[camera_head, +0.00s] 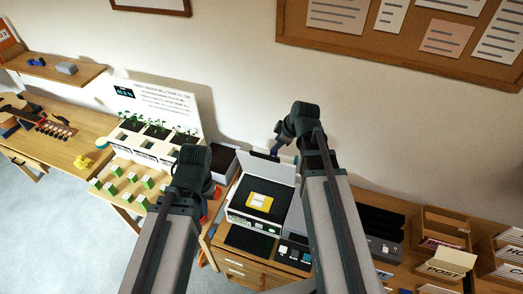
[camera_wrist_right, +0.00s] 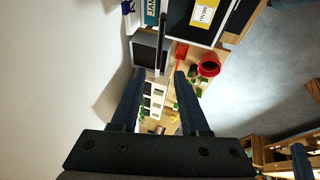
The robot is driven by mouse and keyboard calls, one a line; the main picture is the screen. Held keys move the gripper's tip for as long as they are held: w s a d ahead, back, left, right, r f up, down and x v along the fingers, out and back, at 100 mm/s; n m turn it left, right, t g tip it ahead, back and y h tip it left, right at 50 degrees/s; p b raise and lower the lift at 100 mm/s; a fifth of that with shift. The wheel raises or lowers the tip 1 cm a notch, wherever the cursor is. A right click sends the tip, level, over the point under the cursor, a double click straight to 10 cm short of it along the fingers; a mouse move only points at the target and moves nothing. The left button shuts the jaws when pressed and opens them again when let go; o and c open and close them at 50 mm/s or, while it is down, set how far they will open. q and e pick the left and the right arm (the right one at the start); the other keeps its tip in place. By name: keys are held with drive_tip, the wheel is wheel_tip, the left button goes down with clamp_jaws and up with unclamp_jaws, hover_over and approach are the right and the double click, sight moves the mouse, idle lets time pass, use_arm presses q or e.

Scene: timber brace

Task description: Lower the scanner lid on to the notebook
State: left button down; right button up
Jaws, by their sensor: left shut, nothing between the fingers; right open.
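The scanner (camera_head: 250,222) stands on a wooden cabinet. Its white lid (camera_head: 275,171) is raised, with a dark strip along its top edge. A yellow notebook (camera_head: 260,201) lies on the dark scanner bed; it also shows at the top of the right wrist view (camera_wrist_right: 203,14). My right gripper (camera_head: 279,143) is by the lid's upper edge. In the right wrist view its fingers (camera_wrist_right: 158,74) are open, with a dark upright bar, seemingly the lid's edge, just beyond and between the tips. My left gripper (camera_head: 212,190) is shut and empty, left of the scanner, partly hidden by its arm.
A planter with seedlings (camera_head: 155,132) and several green-and-white blocks stand on the table to the left. A red pot (camera_wrist_right: 208,65) is near the scanner's left side. Black trays (camera_head: 380,222) and wooden card boxes (camera_head: 446,262) stand to the right. The wall is close behind.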

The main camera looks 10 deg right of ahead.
sight(265, 155)
drive_tip(key=shift+f, duration=0.15)
drive_tip(key=b+x, duration=1.2)
drive_tip(key=x, duration=0.1)
drive_tip(key=shift+w+f, duration=0.1)
drive_tip(key=shift+f, duration=0.2)
drive_tip(key=shift+a, duration=0.1)
drive_tip(key=shift+r, duration=0.1)
clamp_jaws()
idle(0.9)
